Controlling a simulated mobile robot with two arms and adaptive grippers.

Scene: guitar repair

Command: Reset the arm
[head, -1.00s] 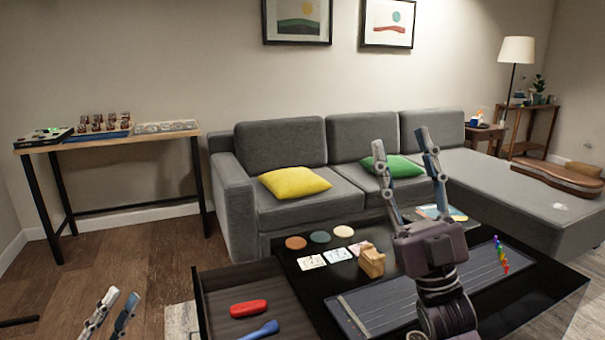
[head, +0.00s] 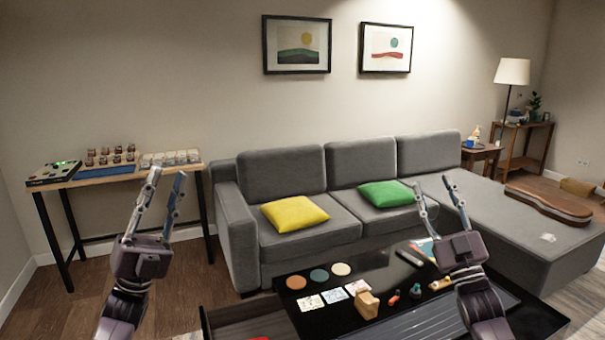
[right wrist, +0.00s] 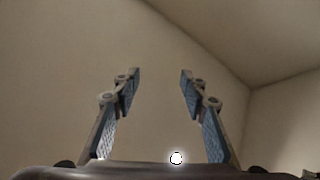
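My left gripper (head: 167,178) is raised, fingers up, in front of the narrow side table and the wall in the head view. Its fingers are apart with nothing between them. My right gripper (head: 433,184) is raised over the right part of the black coffee table (head: 384,272), fingers up, in front of the sofa. The right wrist view shows its two fingers (right wrist: 158,80) spread, with only bare wall between them. Both grippers are empty and touch nothing that I can see.
An open drawer (head: 262,318) juts from the coffee table's left side. A wooden block (head: 366,304), cards and coasters lie on the table. A grey sofa (head: 280,161) stands behind, with a guitar case (head: 548,203) at right. The side table (head: 88,180) holds several items.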

